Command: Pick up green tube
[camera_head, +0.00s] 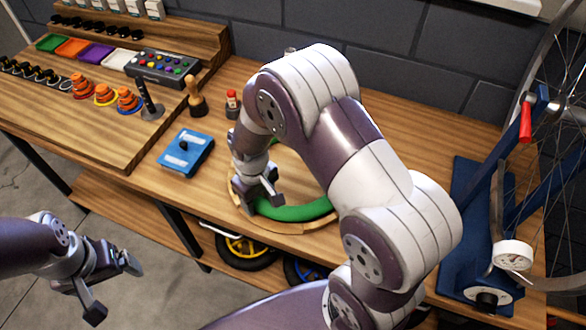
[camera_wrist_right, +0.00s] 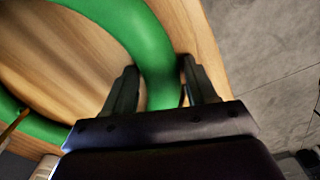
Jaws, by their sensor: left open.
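The green tube (camera_head: 290,211) is a thick ring on a round wooden holder (camera_head: 300,228) on the bench; my right arm hides part of it. It also shows in the right wrist view (camera_wrist_right: 158,45). My right gripper (camera_head: 262,200) is down at the tube's near left part. In the right wrist view its fingers (camera_wrist_right: 160,82) stand on either side of the tube, very close to it; whether they press on it cannot be told. My left gripper (camera_head: 115,288) is open and empty, off the bench's front edge at lower left.
A blue box (camera_head: 186,153), a wooden-handled tool (camera_head: 195,98) and a small red-capped bottle (camera_head: 232,104) stand left of the holder. A blue stand (camera_head: 470,225) with a wheel (camera_head: 560,110) is at right. Wheels lie on the shelf below.

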